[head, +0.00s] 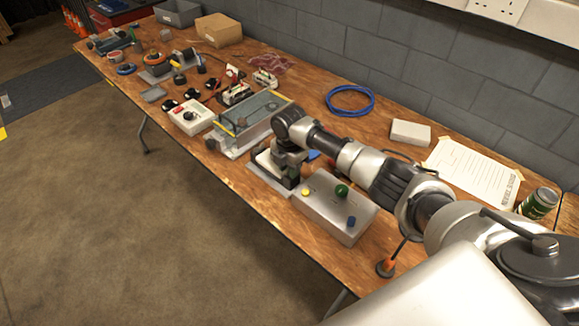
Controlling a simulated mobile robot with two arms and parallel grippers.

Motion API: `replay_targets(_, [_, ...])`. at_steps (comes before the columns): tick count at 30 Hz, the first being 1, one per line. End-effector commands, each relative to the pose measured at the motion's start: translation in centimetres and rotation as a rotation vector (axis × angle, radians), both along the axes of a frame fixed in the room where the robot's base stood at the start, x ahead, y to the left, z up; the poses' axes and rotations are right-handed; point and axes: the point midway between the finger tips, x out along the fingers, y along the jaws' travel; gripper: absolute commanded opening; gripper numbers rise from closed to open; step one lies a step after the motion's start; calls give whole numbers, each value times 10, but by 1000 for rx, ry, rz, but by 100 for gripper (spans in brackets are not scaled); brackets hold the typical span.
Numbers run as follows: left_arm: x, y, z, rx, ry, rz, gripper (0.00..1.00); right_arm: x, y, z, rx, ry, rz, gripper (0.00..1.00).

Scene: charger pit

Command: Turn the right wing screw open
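My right arm reaches in from the lower right over the wooden table. Its gripper (287,172) points down over a light grey base plate (262,178) near the table's front edge. The gripper covers most of what stands on that plate. I cannot make out the right wing screw, nor whether the fingers are open, shut or touching anything. My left gripper is not in view.
A grey box (328,213) with yellow, green and blue knobs stands close to the right of the gripper. A clear-sided case (252,118) stands to its left. A blue cable coil (350,101), white block (410,133), paper sheet (470,172) and green can (538,204) lie beyond.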

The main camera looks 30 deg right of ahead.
Motion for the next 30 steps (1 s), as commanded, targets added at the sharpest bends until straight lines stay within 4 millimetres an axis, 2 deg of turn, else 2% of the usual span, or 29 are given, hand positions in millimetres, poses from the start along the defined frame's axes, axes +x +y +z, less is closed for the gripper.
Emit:
replay_targets(7, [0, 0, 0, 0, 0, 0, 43, 0, 0, 1, -1, 0, -1, 32])
replay_targets(10, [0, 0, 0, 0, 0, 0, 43, 1, 0, 9, 0, -3, -1, 32])
replay_targets(21, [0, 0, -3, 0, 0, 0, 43, 1, 0, 78, 0, -4, 0, 32])
replay_targets(25, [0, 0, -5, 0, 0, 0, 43, 1, 0, 96, -1, -3, 0, 32])
replay_targets(30, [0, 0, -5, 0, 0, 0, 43, 0, 0, 107, -1, 0, 0, 32])
